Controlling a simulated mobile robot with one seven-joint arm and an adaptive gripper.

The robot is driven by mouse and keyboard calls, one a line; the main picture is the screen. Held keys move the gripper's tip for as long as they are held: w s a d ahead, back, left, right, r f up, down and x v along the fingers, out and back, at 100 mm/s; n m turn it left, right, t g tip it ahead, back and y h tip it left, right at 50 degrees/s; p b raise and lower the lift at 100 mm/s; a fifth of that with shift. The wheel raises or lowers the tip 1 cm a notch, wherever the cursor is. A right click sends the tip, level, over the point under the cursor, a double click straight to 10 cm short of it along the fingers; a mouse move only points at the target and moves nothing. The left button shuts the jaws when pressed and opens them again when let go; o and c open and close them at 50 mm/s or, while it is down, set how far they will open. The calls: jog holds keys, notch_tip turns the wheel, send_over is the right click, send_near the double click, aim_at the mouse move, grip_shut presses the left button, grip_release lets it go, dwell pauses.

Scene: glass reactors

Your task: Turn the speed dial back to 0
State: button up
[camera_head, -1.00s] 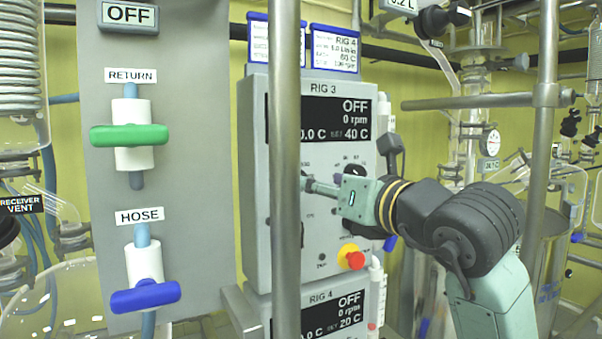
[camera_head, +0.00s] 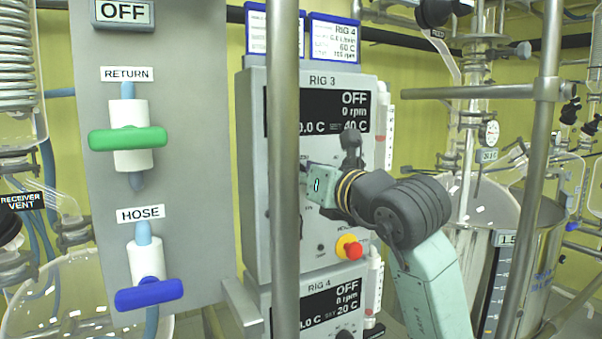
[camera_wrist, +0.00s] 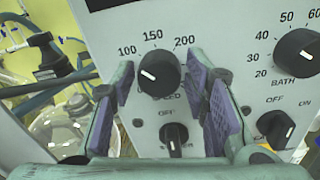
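The dark round speed dial (camera_wrist: 152,72) is on the grey panel in the wrist view, with 100, 150 and 200 printed around its top. A white mark shows on its face; the 0 mark is not visible. My gripper (camera_wrist: 162,85) is open, with one purple-padded finger on each side of the dial. Contact with the dial cannot be told. In the head view my gripper (camera_head: 304,172) is at the RIG 3 box (camera_head: 330,85), partly behind a metal pole. The RIG 3 display (camera_head: 345,108) reads OFF and 0 rpm.
Below the dial is a switch knob (camera_wrist: 174,138) with OFF above it. The BATH dial (camera_wrist: 298,54) and an OFF/ON switch (camera_wrist: 276,128) are to the right. A vertical pole (camera_head: 284,200) stands before the box. A red button (camera_head: 350,249) is below my gripper.

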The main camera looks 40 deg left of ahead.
jog(key=c, duration=0.8)
jog(key=shift+n, duration=0.3)
jog(key=n+b, duration=0.3)
jog(key=n, duration=0.2)
jog(key=n+b, duration=0.3)
jog(key=n, duration=0.3)
jog(key=n+b, duration=0.3)
jog(key=n, duration=0.2)
jog(key=shift+s+a+n+h+b, duration=0.1)
jog(key=shift+s+n+h+b, duration=0.15)
jog(key=shift+n+h+b, duration=0.15)
jog(key=o, duration=1.2)
jog(key=shift+t, duration=0.3)
